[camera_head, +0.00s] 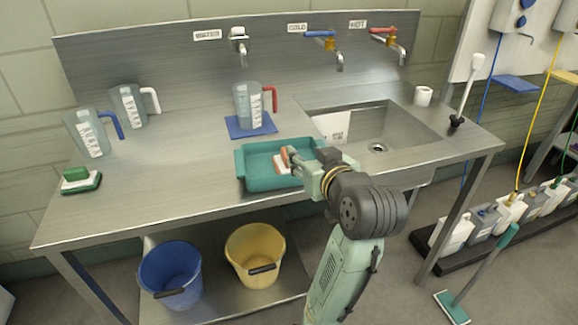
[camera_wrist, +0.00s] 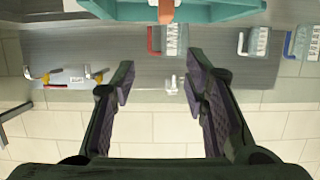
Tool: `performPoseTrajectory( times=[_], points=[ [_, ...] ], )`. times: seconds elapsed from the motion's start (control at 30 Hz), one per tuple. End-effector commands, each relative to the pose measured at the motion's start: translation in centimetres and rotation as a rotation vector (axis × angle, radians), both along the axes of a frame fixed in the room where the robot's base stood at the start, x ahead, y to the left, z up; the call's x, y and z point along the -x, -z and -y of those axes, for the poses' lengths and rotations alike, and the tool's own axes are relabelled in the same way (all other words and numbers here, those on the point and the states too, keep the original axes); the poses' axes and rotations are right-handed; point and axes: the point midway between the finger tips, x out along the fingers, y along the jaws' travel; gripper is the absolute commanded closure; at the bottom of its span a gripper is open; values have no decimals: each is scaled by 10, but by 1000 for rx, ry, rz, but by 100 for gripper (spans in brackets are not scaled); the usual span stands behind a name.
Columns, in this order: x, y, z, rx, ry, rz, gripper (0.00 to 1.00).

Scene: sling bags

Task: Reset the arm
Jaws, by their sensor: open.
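My arm (camera_head: 345,250) reaches over the front edge of the steel sink table. My gripper (camera_wrist: 158,85) is open and empty in the wrist view, with bare table and wall between its two fingers. In the head view the gripper end is over or beside the teal tray (camera_head: 247,178), and I cannot tell whether it touches it. An orange and white object (camera_head: 281,162) shows at the tray, partly hidden by my gripper. The tray also shows at the top of the wrist view (camera_wrist: 205,12), with an orange piece (camera_wrist: 166,12) in front of it.
A red-handled jug (camera_head: 246,108) stands on a blue mat (camera_head: 240,132). Two more jugs (camera_head: 90,135) (camera_head: 128,107) and a green brush (camera_head: 80,181) are at left. The sink (camera_head: 400,125) lies right. Blue (camera_head: 172,272) and yellow (camera_head: 252,254) buckets sit below.

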Motion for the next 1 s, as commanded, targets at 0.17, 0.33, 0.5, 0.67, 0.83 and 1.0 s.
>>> performPoseTrajectory(
  times=[0.17, 0.33, 0.5, 0.67, 0.83, 1.0],
  points=[
    [12, -4, 4, 0, 0, 1, 59],
    [13, -4, 4, 0, 0, 0, 59],
    [9, -10, -9, -4, -18, 32, 59],
    [-3, -49, -78, -41, -104, 214, 59],
    [19, -115, -187, -153, -255, 507, 59],
    [89, -177, -279, -327, -420, 788, 59]
  ],
)
